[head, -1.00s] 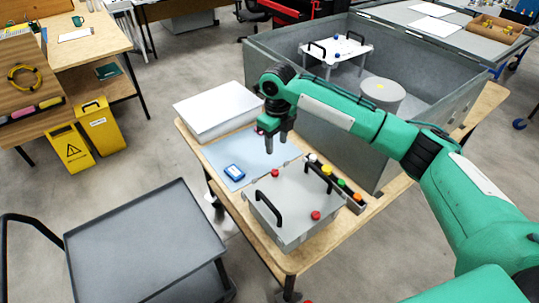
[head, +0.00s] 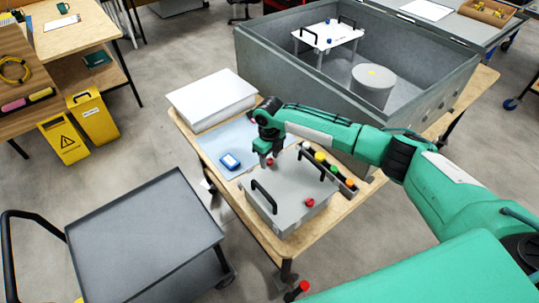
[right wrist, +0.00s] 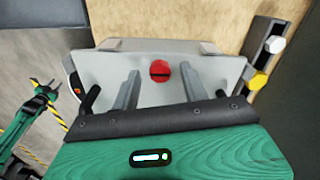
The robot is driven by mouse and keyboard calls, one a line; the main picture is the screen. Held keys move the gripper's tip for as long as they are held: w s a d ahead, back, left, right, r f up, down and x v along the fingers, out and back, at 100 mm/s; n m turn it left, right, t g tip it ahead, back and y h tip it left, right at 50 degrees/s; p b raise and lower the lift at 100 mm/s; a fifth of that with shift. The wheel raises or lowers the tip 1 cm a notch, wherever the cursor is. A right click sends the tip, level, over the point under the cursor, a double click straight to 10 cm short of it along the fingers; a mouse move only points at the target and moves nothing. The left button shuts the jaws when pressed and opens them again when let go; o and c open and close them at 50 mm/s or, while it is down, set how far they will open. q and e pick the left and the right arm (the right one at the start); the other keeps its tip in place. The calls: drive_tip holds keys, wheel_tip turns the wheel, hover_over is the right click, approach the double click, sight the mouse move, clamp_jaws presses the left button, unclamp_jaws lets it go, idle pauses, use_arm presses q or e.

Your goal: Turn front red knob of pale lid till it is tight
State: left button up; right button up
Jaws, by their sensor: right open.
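The pale lid (head: 290,195) lies on the wooden table, with two black handles on top. One red knob (head: 309,202) is near its right edge, clear of the gripper. The other red knob (head: 270,162) is at its far left edge, right at the tips of my right gripper (head: 266,158). In the right wrist view this knob (right wrist: 160,71) shows a dark slot and lies between and just beyond the two open fingers (right wrist: 160,90). Contact cannot be made out. A green arm with dark jaws (right wrist: 42,88), seemingly my left, shows small at the left there.
A strip with coloured knobs (head: 330,170) runs along the lid's right side. A blue device (head: 230,161) lies on the pale blue mat (head: 213,140), beside a white box (head: 211,98). A large grey bin (head: 300,80) stands behind; an empty grey cart (head: 145,240) is at left.

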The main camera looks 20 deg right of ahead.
drive_tip(key=shift+f, duration=0.25)
clamp_jaws()
use_arm(q)
drive_tip(key=shift+s+a, duration=0.1)
drive_tip(key=shift+s, duration=0.7)
use_arm(e)
drive_tip(key=shift+m, duration=0.3)
